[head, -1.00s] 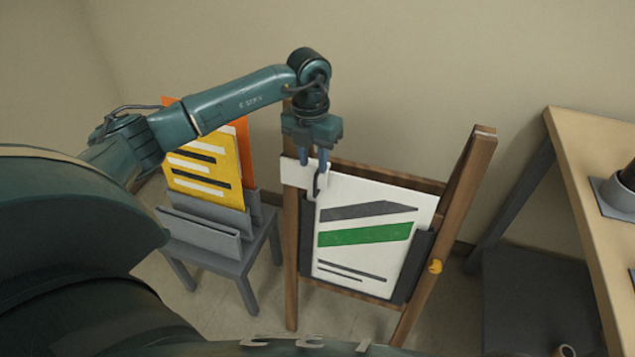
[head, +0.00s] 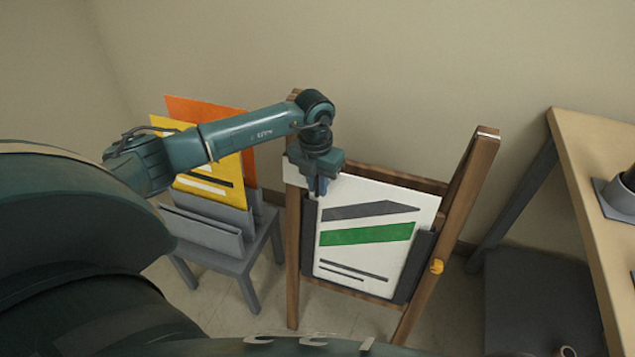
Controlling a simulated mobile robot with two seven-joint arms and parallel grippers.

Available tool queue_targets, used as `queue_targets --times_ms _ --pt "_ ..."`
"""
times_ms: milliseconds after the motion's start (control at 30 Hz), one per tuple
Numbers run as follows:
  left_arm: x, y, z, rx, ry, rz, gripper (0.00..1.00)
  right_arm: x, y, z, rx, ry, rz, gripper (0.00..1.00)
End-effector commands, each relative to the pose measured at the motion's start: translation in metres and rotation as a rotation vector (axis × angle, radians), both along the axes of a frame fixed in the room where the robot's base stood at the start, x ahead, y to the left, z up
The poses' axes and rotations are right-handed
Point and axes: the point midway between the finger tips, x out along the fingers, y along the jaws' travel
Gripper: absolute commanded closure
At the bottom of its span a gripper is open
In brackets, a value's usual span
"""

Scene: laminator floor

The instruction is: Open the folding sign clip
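A wooden folding sign stand (head: 470,185) holds a white sign board (head: 350,262) with grey and green stripes. A pale clip piece (head: 293,173) shows at the board's top left corner, partly covered by my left gripper. My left gripper (head: 321,187) points down at this corner, with its fingers in front of the clip's dark loop, which is hidden now. Its fingers look close together, but whether they are shut on the loop cannot be told. My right gripper is not in view.
A grey rack (head: 215,245) with yellow (head: 225,160) and orange boards stands left of the stand. A wooden table (head: 585,160) with a dark item on it is at the right. Bare wall lies behind.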

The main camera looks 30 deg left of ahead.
Motion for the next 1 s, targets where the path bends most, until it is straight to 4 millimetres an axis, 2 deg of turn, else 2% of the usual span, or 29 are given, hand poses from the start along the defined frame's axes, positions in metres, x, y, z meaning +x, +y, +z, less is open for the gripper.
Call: queue_targets --times_ms 200,767,1000 --pt "0.0 0.0 0.0 0.0 0.0 0.0 1.0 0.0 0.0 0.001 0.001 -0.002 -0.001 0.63" --pt "-0.001 0.0 0.001 -0.002 -0.003 -0.015 1.0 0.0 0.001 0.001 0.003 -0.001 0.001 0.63" --pt "-0.011 0.003 0.002 -0.017 -0.007 -0.108 1.0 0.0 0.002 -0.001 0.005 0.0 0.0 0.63"
